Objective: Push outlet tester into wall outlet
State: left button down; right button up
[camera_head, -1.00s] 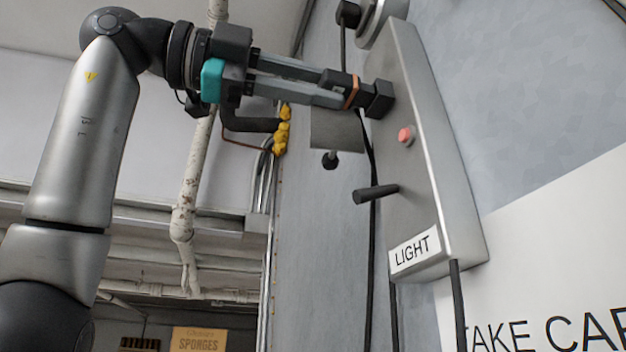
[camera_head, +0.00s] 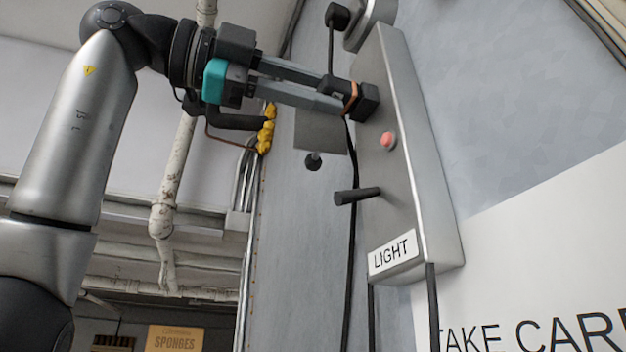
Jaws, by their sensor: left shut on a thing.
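The outlet tester (camera_head: 369,101) is a small black block with an orange band behind it. My left gripper (camera_head: 350,96) comes in from the left and is shut on the tester. The tester's far end meets the face of the grey metal panel (camera_head: 405,180) on the wall. The wall outlet is not visible; the tester and the fingers cover that part of the panel. I cannot tell how deep the tester sits. My right gripper is not in view.
A pinkish-red button (camera_head: 388,140), a black lever (camera_head: 357,196) and a LIGHT label (camera_head: 393,254) are on the panel below the gripper. Black cables (camera_head: 352,250) hang down the wall. A white sign (camera_head: 540,270) is at lower right. A pipe (camera_head: 172,180) runs behind my left arm.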

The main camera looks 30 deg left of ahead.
pick_arm(q)
jog(key=shift+w, duration=0.1)
jog(key=c, duration=1)
grip_release()
jog(key=shift+d, duration=0.1)
jog(key=shift+o, duration=1.4)
jog(key=shift+w+d, duration=0.15)
jog(key=shift+w, duration=0.05)
jog(key=shift+o, duration=0.7)
jog(key=shift+s, duration=0.15)
jog(key=o, duration=0.6)
jog(key=shift+a, duration=0.2)
jog(key=shift+v, duration=3.45)
